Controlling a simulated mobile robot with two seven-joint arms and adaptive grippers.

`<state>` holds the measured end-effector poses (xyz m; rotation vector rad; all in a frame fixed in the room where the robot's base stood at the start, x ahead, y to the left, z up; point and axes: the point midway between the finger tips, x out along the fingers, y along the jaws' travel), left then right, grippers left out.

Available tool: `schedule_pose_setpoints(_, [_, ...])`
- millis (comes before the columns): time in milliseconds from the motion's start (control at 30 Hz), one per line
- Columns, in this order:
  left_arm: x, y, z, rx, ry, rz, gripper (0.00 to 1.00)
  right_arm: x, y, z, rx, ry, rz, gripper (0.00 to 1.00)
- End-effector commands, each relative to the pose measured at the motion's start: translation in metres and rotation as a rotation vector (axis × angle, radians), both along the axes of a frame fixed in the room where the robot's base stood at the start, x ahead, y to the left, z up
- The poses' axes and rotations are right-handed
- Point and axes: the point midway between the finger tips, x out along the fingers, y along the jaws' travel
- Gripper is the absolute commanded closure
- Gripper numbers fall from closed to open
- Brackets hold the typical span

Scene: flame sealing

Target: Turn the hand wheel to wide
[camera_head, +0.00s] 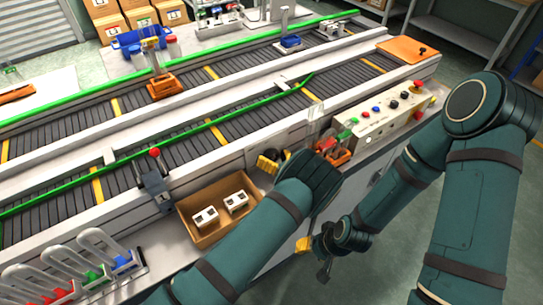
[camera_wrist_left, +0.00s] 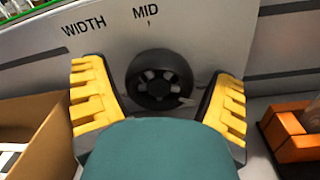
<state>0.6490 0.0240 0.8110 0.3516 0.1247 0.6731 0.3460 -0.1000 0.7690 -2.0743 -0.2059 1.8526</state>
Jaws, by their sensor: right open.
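The black spoked hand wheel (camera_wrist_left: 160,78) sits on a pale panel in the left wrist view. "WIDTH" and "MID" are printed above it, with a small tick under "MID". My left gripper (camera_wrist_left: 158,95) is open, with one yellow finger on each side of the wheel and visible gaps to it. In the head view my left gripper (camera_head: 273,160) is at the front face of the conveyor, and its wrist hides most of the wheel area. My right gripper (camera_head: 318,257) is open and empty, low in front of the machine.
A cardboard box (camera_head: 186,215) with small white parts is left of my left gripper. An orange holder (camera_head: 338,157) is at its right; it also shows in the left wrist view (camera_wrist_left: 292,140). A control panel (camera_head: 385,120) with buttons is further right. Looped handles (camera_head: 100,250) stand at the lower left.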

Motion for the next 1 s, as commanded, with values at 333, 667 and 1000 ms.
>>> schedule_pose_setpoints(333, [0.0,0.0,0.0,-0.002,-0.001,0.0,0.73,0.0,0.0,0.0,0.0,0.0,0.0,0.53])
schedule_pose_setpoints(667, [0.0,0.0,-0.001,-0.087,-0.064,-0.001,0.73,-0.002,0.0,-0.01,0.002,0.006,0.004,0.53])
schedule_pose_setpoints(1000, [0.0,0.0,-0.001,-0.29,-0.212,-0.001,0.73,-0.001,0.0,-0.026,0.001,0.001,0.005,0.53])
